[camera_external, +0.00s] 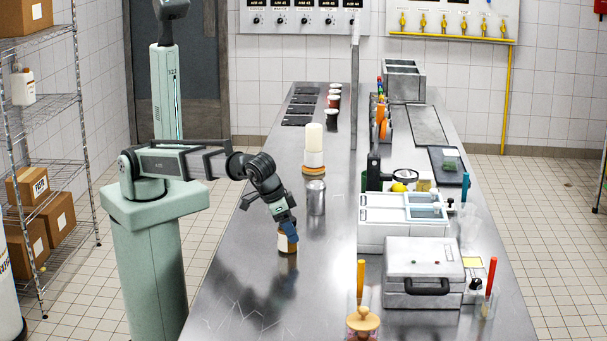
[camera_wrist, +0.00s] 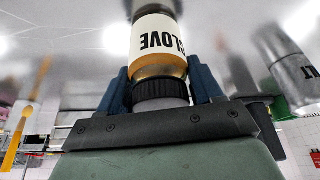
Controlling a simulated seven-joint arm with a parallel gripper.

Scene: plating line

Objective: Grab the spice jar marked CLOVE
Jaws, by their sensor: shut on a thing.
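The jar marked CLOVE (camera_wrist: 158,42) shows upside down in the wrist view, with a cream label, amber-brown contents and a black ribbed lid. My gripper (camera_wrist: 160,92) is shut on it, with one blue finger on each side of the lid. In the external view my gripper (camera_external: 288,229) points down onto the jar (camera_external: 287,244) near the middle of the steel table (camera_external: 240,285). The jar is upright there. I cannot tell whether its base touches the table.
A silver canister (camera_external: 316,197) stands behind the jar; its label ends in "LT" in the wrist view (camera_wrist: 292,68). A white cylinder on an orange-rimmed base (camera_external: 314,150) stands farther back. A grey case (camera_external: 422,273) and white box (camera_external: 403,220) stand right. The front left table is clear.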

